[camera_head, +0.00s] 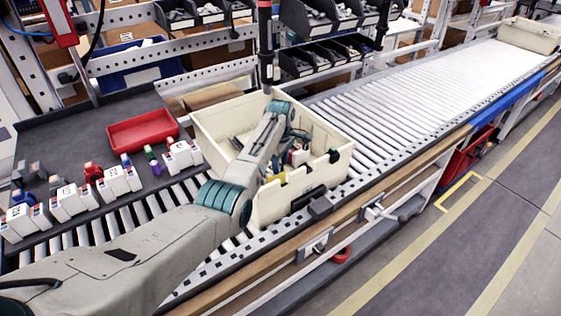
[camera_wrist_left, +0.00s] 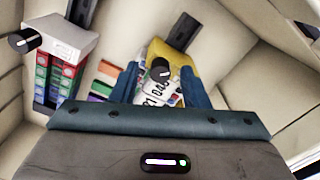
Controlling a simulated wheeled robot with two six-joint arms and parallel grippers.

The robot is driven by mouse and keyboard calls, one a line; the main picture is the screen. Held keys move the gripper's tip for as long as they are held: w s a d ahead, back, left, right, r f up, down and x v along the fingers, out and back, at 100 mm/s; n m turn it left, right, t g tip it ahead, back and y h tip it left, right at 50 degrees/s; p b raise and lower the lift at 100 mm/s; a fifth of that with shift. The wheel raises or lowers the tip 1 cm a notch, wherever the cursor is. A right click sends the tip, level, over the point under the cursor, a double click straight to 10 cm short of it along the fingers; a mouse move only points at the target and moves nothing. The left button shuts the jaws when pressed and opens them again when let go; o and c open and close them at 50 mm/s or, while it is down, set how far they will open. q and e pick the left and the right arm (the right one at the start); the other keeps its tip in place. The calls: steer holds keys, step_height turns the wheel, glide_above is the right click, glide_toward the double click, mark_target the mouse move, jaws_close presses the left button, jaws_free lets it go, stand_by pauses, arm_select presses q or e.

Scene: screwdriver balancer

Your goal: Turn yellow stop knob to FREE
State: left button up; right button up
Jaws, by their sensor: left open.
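I cannot make out a yellow stop knob or a FREE mark for certain in either view. A yellow item (camera_wrist_left: 178,58) with a dark bar across it lies beyond my fingers in the left wrist view; I cannot tell what it is. A dark upright tool (camera_head: 265,45) with a red band hangs behind the cream tote (camera_head: 225,112). My left arm reaches over the tote, and its gripper (camera_wrist_left: 160,88) points down into it, blue fingers apart. White printed items (camera_wrist_left: 158,92) and a black round cap show between the fingers; contact is unclear. My right gripper is out of view.
A red tray (camera_head: 142,130) and several white boxes (camera_head: 120,180) are at left. Dark bins (camera_head: 325,55) sit behind. A box with coloured panels (camera_wrist_left: 60,65) stands near the left finger.

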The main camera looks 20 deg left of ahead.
arm_select(q)
steer(key=shift+f, duration=0.1)
jaws_close()
